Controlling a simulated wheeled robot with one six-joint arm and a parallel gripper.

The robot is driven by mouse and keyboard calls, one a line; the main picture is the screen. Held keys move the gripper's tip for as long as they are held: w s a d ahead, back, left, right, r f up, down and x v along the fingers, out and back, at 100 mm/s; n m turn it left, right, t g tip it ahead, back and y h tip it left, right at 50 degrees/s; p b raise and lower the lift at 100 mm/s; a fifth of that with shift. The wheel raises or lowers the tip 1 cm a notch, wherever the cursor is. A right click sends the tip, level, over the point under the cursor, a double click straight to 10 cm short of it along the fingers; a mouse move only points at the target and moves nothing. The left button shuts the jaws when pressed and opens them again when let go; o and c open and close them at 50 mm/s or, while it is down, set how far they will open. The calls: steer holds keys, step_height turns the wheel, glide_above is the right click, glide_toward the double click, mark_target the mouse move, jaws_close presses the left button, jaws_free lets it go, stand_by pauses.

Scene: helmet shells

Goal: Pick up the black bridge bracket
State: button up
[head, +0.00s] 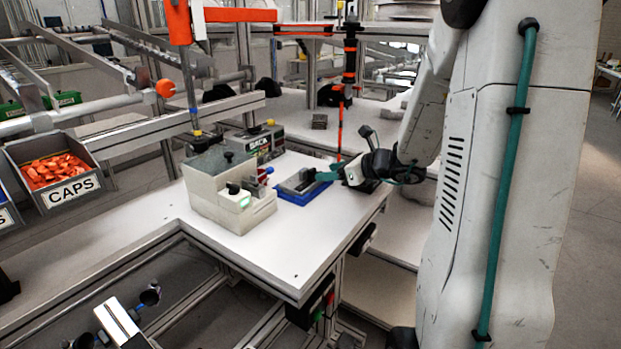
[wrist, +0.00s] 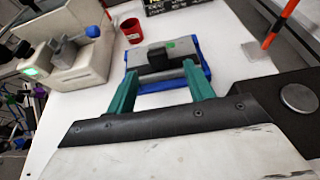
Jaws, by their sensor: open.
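A small black block (wrist: 158,62), which looks like the bridge bracket, sits against a grey piece (wrist: 182,47) with a green mark, in a blue tray (wrist: 206,75) on the white table. The tray also shows in the head view (head: 289,197), with the bracket hard to make out there. My gripper (wrist: 160,70) is open and empty, its two green fingers spread on either side of the black block in the wrist view. The fingers seem to reach over the tray's near side; their height above it is unclear. In the head view my gripper (head: 318,175) is at the tray's right.
A beige machine (head: 225,190) stands left of the tray, with a red cup (wrist: 131,30) near it. A grey device (head: 258,143) is behind. An orange pole (wrist: 281,22) stands at the back right. The table's front (head: 290,255) is clear. A CAPS bin (head: 72,190) hangs far left.

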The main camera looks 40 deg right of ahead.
mark_target(314, 172)
steer(key=x, duration=0.5)
steer(key=shift+a+r, duration=0.1)
steer(key=shift+a, duration=0.05)
steer(key=c, duration=1)
steer(key=shift+c, duration=0.2)
steer(key=shift+r, duration=0.15)
